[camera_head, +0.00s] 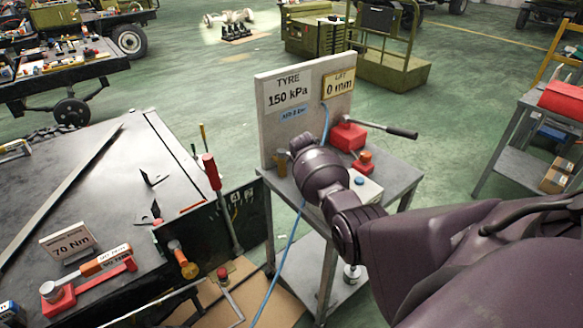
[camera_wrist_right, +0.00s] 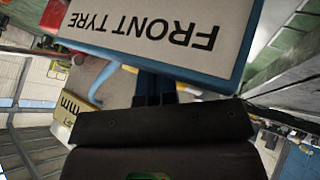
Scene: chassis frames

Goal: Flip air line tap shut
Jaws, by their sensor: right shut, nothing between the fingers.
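My right gripper (camera_wrist_right: 154,97) shows in the right wrist view with its dark fingers together, holding nothing. It is close to a white panel with blue edges lettered "FRONT TYRE" (camera_wrist_right: 165,32), which appears upside down. I cannot make out the tap clearly; small yellow parts (camera_wrist_right: 129,69) show behind the fingers, and I cannot tell what they are. In the head view my right arm reaches over the small grey table (camera_head: 400,178), and its wrist hides the fingertips and part of the table top. A blue air line (camera_head: 291,250) hangs down beside the table.
An upright board (camera_head: 268,125) with "TYRE 150 kPa" and "LIFT 0 mm" signs stands at the table's back. A red block (camera_head: 347,136) with a black-gripped lever (camera_head: 400,131) is right of my wrist. A dark workbench (camera_head: 110,190) with tools stands left.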

